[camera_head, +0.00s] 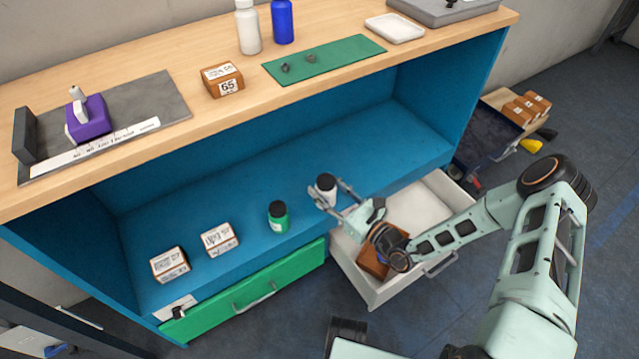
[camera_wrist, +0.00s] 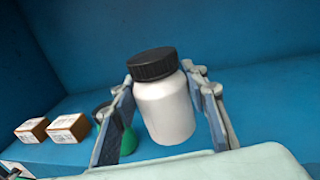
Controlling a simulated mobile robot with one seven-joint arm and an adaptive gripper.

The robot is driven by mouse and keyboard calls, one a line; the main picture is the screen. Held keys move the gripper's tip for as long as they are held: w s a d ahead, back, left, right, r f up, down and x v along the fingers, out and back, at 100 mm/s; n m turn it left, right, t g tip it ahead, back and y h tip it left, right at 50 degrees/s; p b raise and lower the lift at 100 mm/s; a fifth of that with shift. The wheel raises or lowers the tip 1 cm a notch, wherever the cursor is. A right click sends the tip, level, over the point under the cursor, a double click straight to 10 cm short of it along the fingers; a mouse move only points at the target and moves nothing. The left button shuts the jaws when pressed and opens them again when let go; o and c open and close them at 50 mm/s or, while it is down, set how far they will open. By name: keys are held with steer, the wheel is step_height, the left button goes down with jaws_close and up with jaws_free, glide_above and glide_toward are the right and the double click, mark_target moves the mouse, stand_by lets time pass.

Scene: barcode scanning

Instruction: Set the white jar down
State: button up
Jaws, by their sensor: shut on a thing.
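The white jar (camera_head: 325,190) with a black lid is between the fingers of my gripper (camera_head: 335,198), over the blue shelf (camera_head: 345,147) under the counter. In the wrist view the white jar (camera_wrist: 167,108) is upright or slightly tilted, with a finger on each side. My gripper (camera_wrist: 172,105) is shut on it.
Two labelled boxes, a left one (camera_head: 169,264) and a right one (camera_head: 219,239), sit on the shelf's left. An open white drawer (camera_head: 372,290) with a brown box lies below my gripper. A closed green drawer (camera_head: 250,295) is left of it. The shelf's right part is clear.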

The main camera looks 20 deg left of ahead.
steer(key=s+d+r+p, duration=0.2)
steer(key=s+d+r, duration=0.2)
steer(key=s+d, duration=0.25)
steer(key=w+d+r+m+t, duration=0.1)
steer(key=w+d+r, duration=0.3)
steer(key=d+r, duration=0.7)
steer(key=w+d+r, duration=0.3)
steer(key=d+r, duration=0.8)
step_height(320, 180, up, 24)
steer(key=m+t+h+p, duration=0.5)
steer(key=h+p, duration=0.1)
steer(key=p, duration=2.4)
steer(key=shift+d+r+t+h+p, duration=0.25)
steer(key=shift+d+t+h+p, duration=0.15)
steer(key=shift+f, duration=0.1)
